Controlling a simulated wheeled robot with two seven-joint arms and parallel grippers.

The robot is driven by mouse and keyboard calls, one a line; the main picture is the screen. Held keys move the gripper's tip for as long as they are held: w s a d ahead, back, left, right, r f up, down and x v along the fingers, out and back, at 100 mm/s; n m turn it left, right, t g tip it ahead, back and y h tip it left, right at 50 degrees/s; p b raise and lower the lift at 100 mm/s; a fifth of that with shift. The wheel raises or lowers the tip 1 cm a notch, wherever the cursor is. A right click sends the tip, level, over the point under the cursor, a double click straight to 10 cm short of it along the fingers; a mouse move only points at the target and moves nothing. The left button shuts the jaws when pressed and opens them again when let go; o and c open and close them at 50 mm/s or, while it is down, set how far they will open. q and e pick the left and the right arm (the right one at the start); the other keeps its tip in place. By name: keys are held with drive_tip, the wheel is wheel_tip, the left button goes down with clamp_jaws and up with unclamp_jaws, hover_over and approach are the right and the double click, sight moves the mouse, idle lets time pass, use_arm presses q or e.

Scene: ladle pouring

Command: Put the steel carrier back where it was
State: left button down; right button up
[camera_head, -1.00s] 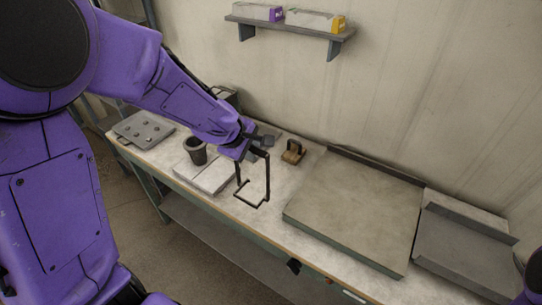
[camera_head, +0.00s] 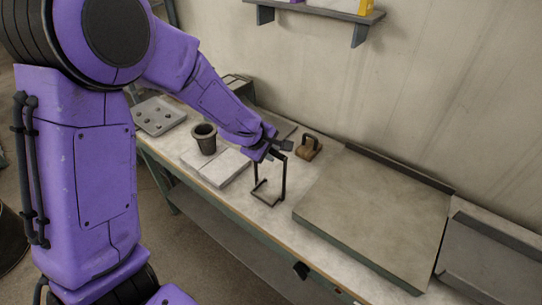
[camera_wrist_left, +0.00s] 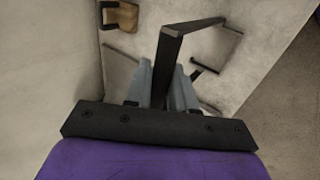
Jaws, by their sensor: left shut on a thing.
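The steel carrier is a dark, thin open frame (camera_head: 284,178) with an upright and a square-cornered foot loop. My left gripper (camera_head: 274,148) is shut on its top, and the carrier hangs upright below. Its foot loop is at or just above the pale bench top; I cannot tell if it touches. In the left wrist view, the carrier's dark bar (camera_wrist_left: 168,62) runs up between the grey fingers of my left gripper (camera_wrist_left: 166,80), with the foot loop beyond it. My right gripper is out of view.
A dark cup (camera_head: 205,142) and pale slabs (camera_head: 224,168) stand left of the carrier. A brown handled block (camera_head: 308,147) is behind right. A large flat plate (camera_head: 375,215) lies to the right. A tray with holes (camera_head: 158,116) is at the far left. A wall shelf (camera_head: 320,10) is above.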

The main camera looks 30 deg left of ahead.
use_arm(q)
drive_tip(key=c, duration=0.9)
unclamp_jaws()
drive_tip(key=shift+f, duration=0.1)
drive_tip(key=shift+c, duration=0.2)
